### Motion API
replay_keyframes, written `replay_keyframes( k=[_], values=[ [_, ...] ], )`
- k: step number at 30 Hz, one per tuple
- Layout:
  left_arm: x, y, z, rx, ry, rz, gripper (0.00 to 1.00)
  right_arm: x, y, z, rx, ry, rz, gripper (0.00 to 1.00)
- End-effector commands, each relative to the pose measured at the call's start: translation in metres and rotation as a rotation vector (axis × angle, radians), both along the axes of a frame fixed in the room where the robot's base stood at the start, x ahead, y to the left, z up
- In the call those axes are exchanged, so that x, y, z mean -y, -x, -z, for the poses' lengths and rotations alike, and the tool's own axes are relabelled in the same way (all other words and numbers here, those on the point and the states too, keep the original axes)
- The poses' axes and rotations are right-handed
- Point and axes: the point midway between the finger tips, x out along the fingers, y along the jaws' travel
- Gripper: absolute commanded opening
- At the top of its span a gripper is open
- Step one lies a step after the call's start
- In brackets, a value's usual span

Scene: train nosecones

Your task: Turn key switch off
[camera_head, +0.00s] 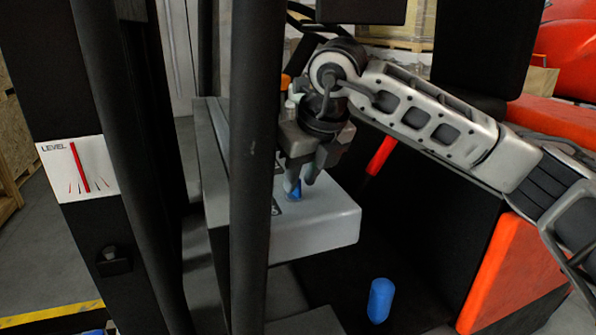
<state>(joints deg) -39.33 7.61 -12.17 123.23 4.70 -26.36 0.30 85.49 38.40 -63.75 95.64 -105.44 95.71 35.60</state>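A small blue key switch (293,192) stands on the top face of a light grey console box (318,233), right of a dark post. My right gripper (303,178) points down at it from above. Its two fingertips are close together at the key, and one finger partly covers it. I cannot tell whether the fingers grip the key or only stand around it. The angle of the key is hidden by the fingers. My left gripper is not in view.
Dark upright posts (258,120) stand in front of the console's left part. A red-handled lever (381,155) is just right of the gripper. A blue knob (380,300) stands below the console. A white LEVEL gauge (79,168) is at left. An orange panel (515,265) is at right.

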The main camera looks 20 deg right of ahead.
Motion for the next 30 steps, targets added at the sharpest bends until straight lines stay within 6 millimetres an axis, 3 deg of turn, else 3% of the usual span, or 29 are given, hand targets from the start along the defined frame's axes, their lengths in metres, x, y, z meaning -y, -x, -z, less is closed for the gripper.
replay_keyframes(
  k=[2, 14, 15, 18, 30],
  values=[
    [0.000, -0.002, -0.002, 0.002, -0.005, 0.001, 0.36, -0.003, -0.009, -0.001, 0.000, 0.001, 0.000, 0.27],
    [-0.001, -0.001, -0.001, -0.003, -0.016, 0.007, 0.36, -0.003, -0.011, 0.011, 0.001, 0.000, -0.001, 0.27],
    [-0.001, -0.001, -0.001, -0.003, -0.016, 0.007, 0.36, -0.003, -0.011, 0.012, 0.001, 0.000, -0.001, 0.24],
    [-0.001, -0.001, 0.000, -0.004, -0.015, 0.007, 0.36, -0.003, -0.011, 0.011, 0.001, 0.000, -0.001, 0.00],
    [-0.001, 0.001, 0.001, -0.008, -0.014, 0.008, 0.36, -0.003, -0.011, 0.012, 0.001, 0.000, -0.032, 0.00]
  ],
)
